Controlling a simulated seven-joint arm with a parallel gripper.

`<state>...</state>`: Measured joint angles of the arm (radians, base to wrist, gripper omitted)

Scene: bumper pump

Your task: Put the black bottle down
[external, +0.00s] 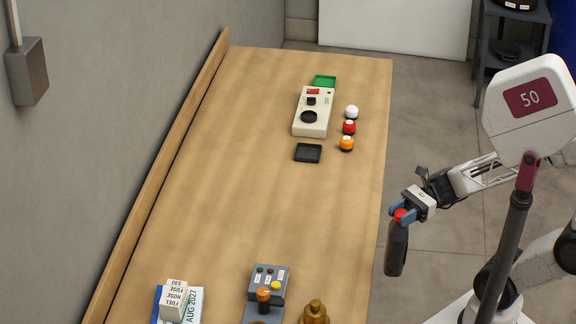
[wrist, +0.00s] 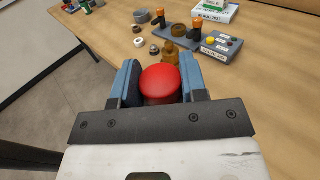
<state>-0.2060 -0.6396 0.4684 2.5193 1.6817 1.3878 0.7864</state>
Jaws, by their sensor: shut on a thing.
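The black bottle (external: 396,249) has a red cap and hangs upright, or nearly so, from my gripper (external: 404,214) in the external view. It is off the right edge of the wooden table (external: 230,200), over the floor side. In the wrist view the red cap (wrist: 160,84) sits between the two blue fingers of my gripper (wrist: 160,88), which are shut on the bottle's top. The bottle's body is hidden below the cap there.
A beige device (external: 313,112) with a green tray (external: 325,81), a black square tray (external: 308,153) and white, red and orange balls (external: 347,143) stand at the far end. A grey button box (external: 268,283), brass piece (external: 315,312) and small boxes (external: 174,300) are near. The table's middle is clear.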

